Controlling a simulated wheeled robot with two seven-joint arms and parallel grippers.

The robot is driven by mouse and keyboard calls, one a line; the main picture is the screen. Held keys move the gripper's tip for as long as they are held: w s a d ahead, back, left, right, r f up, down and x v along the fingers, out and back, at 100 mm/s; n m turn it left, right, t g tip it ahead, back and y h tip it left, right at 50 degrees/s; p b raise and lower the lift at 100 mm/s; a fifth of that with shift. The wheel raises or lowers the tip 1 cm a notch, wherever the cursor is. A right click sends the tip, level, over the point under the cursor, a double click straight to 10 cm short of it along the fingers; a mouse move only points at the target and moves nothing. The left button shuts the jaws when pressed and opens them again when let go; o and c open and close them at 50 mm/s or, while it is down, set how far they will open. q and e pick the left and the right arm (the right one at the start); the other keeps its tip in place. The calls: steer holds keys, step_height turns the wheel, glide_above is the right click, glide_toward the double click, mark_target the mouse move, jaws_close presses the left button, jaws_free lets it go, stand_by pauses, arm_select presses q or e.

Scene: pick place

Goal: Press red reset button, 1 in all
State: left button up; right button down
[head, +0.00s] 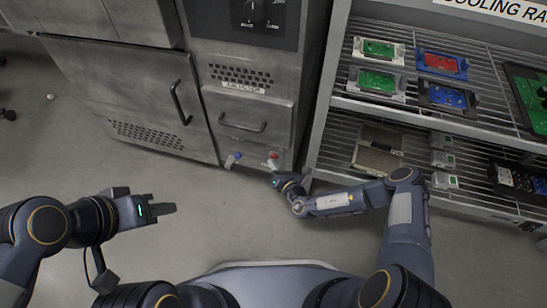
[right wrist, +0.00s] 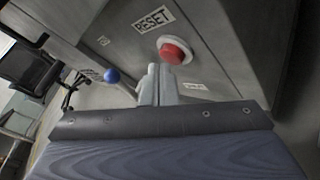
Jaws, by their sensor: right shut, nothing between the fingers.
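The red reset button (right wrist: 175,51) sits in a pale ring on the grey machine panel, beside a label reading RESET (right wrist: 153,19). In the head view the red button (head: 273,155) is low on the front of the machine. My right gripper (right wrist: 158,72) is shut and empty, its fingertips close to the button's edge; I cannot tell whether they touch it. In the head view my right gripper (head: 277,172) is just below the button. My left gripper (head: 172,209) is over the floor at the left, its fingers seemingly together, holding nothing visible.
A blue knob (head: 233,159) protrudes left of the button and also shows in the right wrist view (right wrist: 111,75). A wire rack (head: 330,103) with several boards stands to the right. A drawer handle (head: 243,124) is above. The floor in front is clear.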

steer(key=shift+w+d, duration=0.1)
steer(key=shift+w, duration=0.3)
stand_by(0.5)
steer(key=shift+s+a+p, duration=0.25)
steer(key=shift+s+p, duration=0.35)
steer(key=shift+s, duration=0.2)
steer(key=s+p, duration=0.1)
steer(key=s+a+p, duration=0.1)
steer(key=s, duration=0.2)
steer(key=shift+s+a+p, duration=0.25)
steer(key=shift+s+p, duration=0.15)
